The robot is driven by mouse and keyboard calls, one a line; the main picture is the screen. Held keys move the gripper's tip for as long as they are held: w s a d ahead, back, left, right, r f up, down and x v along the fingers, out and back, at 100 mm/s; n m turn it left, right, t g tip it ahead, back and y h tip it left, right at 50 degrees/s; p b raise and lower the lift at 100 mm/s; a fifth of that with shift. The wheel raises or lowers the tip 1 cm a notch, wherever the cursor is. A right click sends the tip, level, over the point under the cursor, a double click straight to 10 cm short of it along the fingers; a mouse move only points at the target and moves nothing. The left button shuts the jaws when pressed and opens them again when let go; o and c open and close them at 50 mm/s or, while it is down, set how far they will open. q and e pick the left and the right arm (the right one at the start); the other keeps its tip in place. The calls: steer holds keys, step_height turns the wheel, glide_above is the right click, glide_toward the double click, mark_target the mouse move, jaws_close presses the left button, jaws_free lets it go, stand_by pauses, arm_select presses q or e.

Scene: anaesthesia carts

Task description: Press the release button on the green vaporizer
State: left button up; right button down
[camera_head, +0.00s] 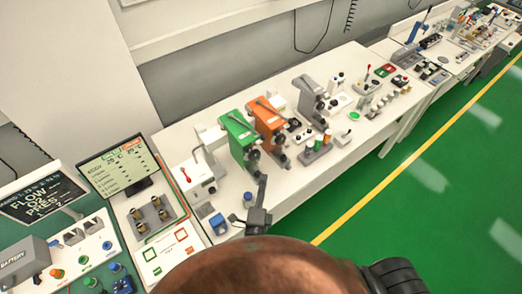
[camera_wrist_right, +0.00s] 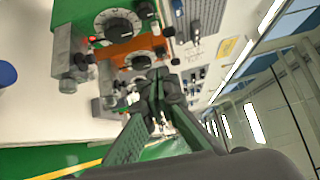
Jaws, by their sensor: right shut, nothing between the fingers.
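The green vaporizer (camera_head: 238,140) stands upright on the white bench, left of the orange vaporizer (camera_head: 267,120). In the right wrist view the green vaporizer (camera_wrist_right: 92,12) is at the top left, with its black dial (camera_wrist_right: 119,23) facing the camera. I cannot make out its release button for certain. My right gripper (camera_head: 263,184) is shut and empty, in front of the green vaporizer and apart from it as far as I can tell. In the wrist view its fingertips (camera_wrist_right: 158,80) point toward the orange vaporizer (camera_wrist_right: 135,47). My left gripper is out of view.
A grey vaporizer (camera_head: 309,96) stands right of the orange one. A white box with a red lever (camera_head: 196,180) and a small blue-topped jar (camera_head: 248,200) are near my right gripper. A monitor (camera_head: 118,163) stands at the left. Green floor (camera_head: 420,190) is clear at the right.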

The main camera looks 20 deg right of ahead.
steer(key=shift+w, duration=0.1)
steer(key=b, duration=0.1)
glide_toward(259, 142)
steer(key=w+d+f, duration=0.1)
steer(key=w+d, duration=0.1)
steer(key=d, duration=0.3)
steer(key=w+b, duration=0.1)
steer(key=w+a+b, duration=0.1)
steer(key=w, duration=0.1)
steer(key=shift+w+b, duration=0.35)
